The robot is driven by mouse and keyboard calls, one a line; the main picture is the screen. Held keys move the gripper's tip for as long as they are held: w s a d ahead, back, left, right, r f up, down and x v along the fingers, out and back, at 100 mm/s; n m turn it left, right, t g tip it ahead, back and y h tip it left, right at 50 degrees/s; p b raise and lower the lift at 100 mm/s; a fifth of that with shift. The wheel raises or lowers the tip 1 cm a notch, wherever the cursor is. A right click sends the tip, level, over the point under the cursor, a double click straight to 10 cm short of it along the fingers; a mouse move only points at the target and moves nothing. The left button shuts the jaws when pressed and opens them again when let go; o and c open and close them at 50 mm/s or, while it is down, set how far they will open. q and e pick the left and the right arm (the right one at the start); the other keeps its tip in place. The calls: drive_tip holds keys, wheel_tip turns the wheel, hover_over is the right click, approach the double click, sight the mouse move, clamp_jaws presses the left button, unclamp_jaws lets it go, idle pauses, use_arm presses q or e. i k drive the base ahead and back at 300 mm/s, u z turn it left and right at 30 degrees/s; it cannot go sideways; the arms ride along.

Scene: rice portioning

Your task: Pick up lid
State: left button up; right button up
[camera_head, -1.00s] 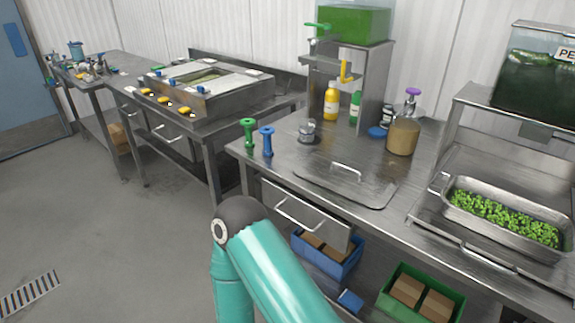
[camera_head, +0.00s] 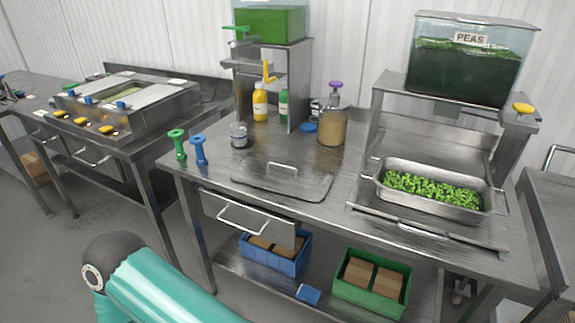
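The metal lid (camera_head: 282,180) is a flat rectangular steel plate with rounded corners. It lies on the steel counter, left of the tray of peas, with its bar handle (camera_head: 283,167) facing up. Nothing is touching the handle. A teal arm link of mine shows at the lower left, in front of the counter. Neither my left nor my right gripper is in view.
A steel pan of peas (camera_head: 379,188) stands right of the lid under a peas dispenser (camera_head: 465,68). Behind the lid stand a pump bottle (camera_head: 332,124) and a yellow bottle (camera_head: 260,103). Green (camera_head: 178,146) and blue (camera_head: 199,151) handled tools stand at the left edge.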

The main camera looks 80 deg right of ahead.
sight(309, 182)
drive_tip(key=z, duration=0.05)
drive_tip(key=k, duration=1)
drive_tip(key=u, duration=0.45)
drive_tip(key=i, duration=0.1)
drive_tip(key=z, duration=2.15)
drive_tip(key=i, duration=0.5)
drive_tip(key=u, duration=0.45)
drive_tip(key=k, duration=0.75)
drive_tip(key=z, duration=0.2)
drive_tip(key=i, duration=0.7)
drive_tip(key=u, duration=0.05)
